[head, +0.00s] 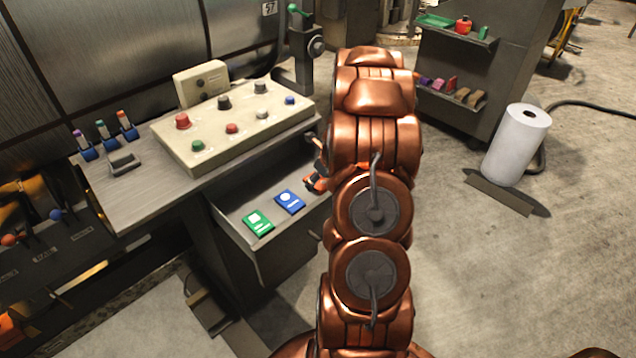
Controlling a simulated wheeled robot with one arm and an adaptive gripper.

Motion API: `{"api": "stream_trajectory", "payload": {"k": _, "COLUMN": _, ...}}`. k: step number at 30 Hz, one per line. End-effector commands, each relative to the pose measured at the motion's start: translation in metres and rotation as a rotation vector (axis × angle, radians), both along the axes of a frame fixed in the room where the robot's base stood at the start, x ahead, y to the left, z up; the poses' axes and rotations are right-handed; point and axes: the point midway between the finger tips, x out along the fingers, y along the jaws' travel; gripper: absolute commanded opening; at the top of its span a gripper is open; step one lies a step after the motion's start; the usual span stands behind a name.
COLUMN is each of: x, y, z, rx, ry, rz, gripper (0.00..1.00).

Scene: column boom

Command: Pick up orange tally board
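An orange piece (316,183), which looks like the orange tally board, shows at the right end of the open drawer. It lines up with a blue board (290,201) and a green board (257,222) that lie flat there. My copper arm covers most of the orange piece. Small dark and copper parts show right beside and above it at the arm's left edge, and they look like part of my gripper. The arm hides my fingertips, so I cannot tell whether they touch the board or how far apart they are.
The drawer (262,258) is under a bench with a button console (232,125). Colored markers (103,133) stand on the bench at left. A dark shelf cabinet (478,70) and a white roll (516,145) stand at right. The floor at lower right is clear.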

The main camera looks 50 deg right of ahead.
Motion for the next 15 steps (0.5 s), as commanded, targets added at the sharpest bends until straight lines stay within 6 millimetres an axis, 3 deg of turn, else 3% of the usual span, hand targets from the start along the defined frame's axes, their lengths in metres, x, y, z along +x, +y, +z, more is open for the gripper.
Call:
{"api": "stream_trajectory", "payload": {"k": 2, "x": -0.0001, "y": -0.0001, "z": 0.0000, "rx": 0.000, "ry": 0.000, "rz": 0.000, "gripper": 0.59}}
{"api": "stream_trajectory", "payload": {"k": 11, "x": -0.0003, "y": 0.0000, "z": -0.0001, "rx": 0.000, "ry": 0.000, "rz": -0.001, "gripper": 0.28}}
{"api": "stream_trajectory", "payload": {"k": 15, "x": -0.0002, "y": 0.0000, "z": -0.0001, "rx": 0.000, "ry": 0.000, "rz": 0.000, "gripper": 0.27}}
